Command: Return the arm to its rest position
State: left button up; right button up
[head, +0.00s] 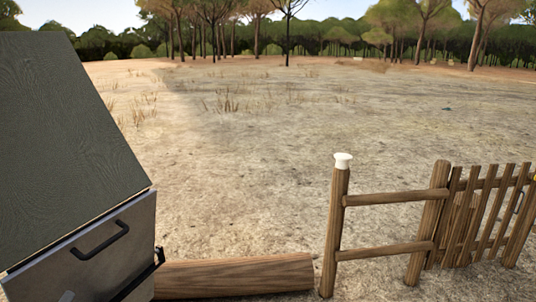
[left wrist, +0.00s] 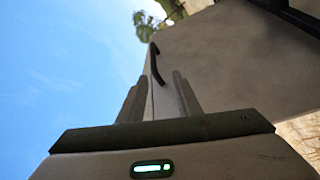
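My left gripper (left wrist: 160,92) shows in the left wrist view with its two grey fingers apart and nothing clearly held between them. A dark curved handle (left wrist: 155,62) on a pale grey panel (left wrist: 225,60) appears beyond the fingers; I cannot tell how far off it is. In the head view, a box-like body at the left has a dark green-grey top (head: 65,140) and a grey metal face with a black bar handle (head: 100,240). Neither gripper can be made out in the head view. My right gripper is out of view.
A log (head: 235,275) lies on the ground beside the metal face. A wooden fence (head: 390,198) with a white cap (head: 343,160) on its post and a picket gate (head: 485,215) stands at the right. Open dry ground (head: 250,130) stretches back to trees.

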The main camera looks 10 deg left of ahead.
pick_arm(q)
notch_tip(320, 180, down, 25)
jog(key=s+a+m+g+y, duration=0.2)
jog(key=g, duration=0.3)
jog(key=s+d+f+m+g, duration=0.1)
jog(key=s+d+f+g, duration=0.15)
jog(key=f, duration=0.75)
jog(key=s+d+f+m+g, duration=0.15)
jog(key=s+f, duration=0.25)
jog(key=f, duration=0.6)
jog(key=s+d+f+m+g+h, duration=0.1)
jog(key=s+d+f+m+g, duration=0.15)
jog(key=s+d+f, duration=0.55)
jog(key=s+d+f+m+g+h, duration=0.1)
jog(key=s+d+f+m+g, duration=0.15)
jog(key=s+d+f, duration=0.55)
jog(key=s+d+f+m+g+h, duration=0.1)
jog(key=s+d+f+m+g, duration=0.4)
jog(key=s+f, duration=0.5)
jog(key=s+d, duration=0.2)
jog(key=s, duration=0.2)
jog(key=shift+s+d+f, duration=0.15)
jog(key=shift+d+f, duration=0.05)
jog(key=shift+f, duration=0.15)
